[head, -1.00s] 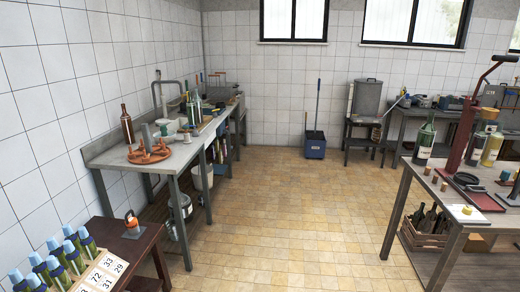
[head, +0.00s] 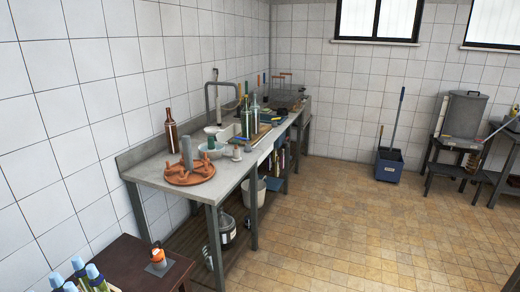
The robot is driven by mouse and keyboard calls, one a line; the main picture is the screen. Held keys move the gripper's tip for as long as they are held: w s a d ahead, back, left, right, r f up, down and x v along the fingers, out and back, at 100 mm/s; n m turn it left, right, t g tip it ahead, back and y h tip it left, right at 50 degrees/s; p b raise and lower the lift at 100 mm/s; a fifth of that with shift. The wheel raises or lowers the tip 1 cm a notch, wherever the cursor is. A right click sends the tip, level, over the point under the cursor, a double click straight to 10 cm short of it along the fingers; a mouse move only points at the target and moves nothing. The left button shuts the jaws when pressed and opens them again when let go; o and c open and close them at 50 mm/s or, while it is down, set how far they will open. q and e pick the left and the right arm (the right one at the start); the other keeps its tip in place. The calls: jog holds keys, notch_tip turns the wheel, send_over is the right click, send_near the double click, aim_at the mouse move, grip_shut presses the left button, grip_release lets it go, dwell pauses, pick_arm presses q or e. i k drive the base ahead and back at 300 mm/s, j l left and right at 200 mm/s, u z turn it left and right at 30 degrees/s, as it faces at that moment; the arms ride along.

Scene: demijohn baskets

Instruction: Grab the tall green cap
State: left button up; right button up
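I cannot pick out a tall green cap for certain in the head view. A small greenish upright piece (head: 211,143) stands by the pale bowl (head: 213,151) on the left counter (head: 150,172), too small to identify. Green bottles (head: 245,121) stand further back on the same counter, with details of their tops too small to tell. Neither of my grippers is in view.
A dark wooden table (head: 120,258) at lower left holds blue-capped bottles (head: 95,275) and an orange-topped item (head: 158,256). The tiled floor (head: 350,225) is open. A blue bucket (head: 388,166) stands at the back wall.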

aim_at(210, 142)
jog(key=i+j+u, duration=0.4)
jog(key=i, duration=0.3)
jog(key=i+l+u, duration=0.1)
jog(key=i+l, duration=0.2)
jog(key=i+l+u, duration=0.1)
jog(key=i+l, duration=0.15)
jog(key=i+l+u, duration=0.1)
jog(key=i+l, duration=0.15)
jog(key=l, duration=0.25)
jog(key=i+l+u, duration=0.1)
jog(key=i+l, duration=0.15)
jog(key=l, duration=0.15)
jog(key=i+l+u, duration=0.1)
jog(key=i+l, duration=0.15)
jog(key=l, duration=0.15)
